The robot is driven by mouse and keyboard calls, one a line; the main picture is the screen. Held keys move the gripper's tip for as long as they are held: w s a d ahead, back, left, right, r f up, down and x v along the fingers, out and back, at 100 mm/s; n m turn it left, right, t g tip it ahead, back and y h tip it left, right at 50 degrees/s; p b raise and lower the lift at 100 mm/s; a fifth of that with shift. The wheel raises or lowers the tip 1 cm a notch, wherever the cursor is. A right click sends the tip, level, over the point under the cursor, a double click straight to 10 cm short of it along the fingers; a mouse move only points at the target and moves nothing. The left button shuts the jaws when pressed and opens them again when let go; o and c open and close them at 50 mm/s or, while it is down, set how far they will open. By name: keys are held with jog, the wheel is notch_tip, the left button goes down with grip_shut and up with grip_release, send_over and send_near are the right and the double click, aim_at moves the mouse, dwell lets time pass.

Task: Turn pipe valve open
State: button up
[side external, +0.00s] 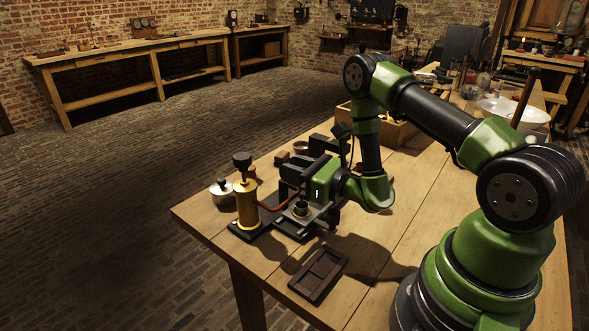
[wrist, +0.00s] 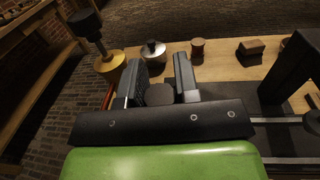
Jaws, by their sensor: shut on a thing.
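A brass cylinder (side external: 246,208) with a black knob on top stands upright on a dark base near the table's left corner. A red pipe (side external: 274,205) runs from it toward my gripper (side external: 284,184). My gripper is low over the dark base, to the right of the cylinder. In the wrist view the two dark fingers of my gripper (wrist: 158,66) stand apart, shut on the pipe valve, which the fingers and gripper body mostly hide. The valve's angle cannot be told. The brass cylinder (wrist: 108,62) also shows left of the fingers.
A lidded metal jar (side external: 221,192) stands left of the brass cylinder. An empty dark tray (side external: 318,274) lies at the front. A wooden box (side external: 398,132) stands behind my arm. Bare tabletop lies around the tray.

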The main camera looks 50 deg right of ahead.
jog(key=shift+m+h, duration=0.3)
jog(key=shift+h, duration=0.1)
jog(key=o, duration=0.9)
notch_tip(320, 180, up, 10)
jog(key=shift+f, duration=0.1)
dwell(0.3)
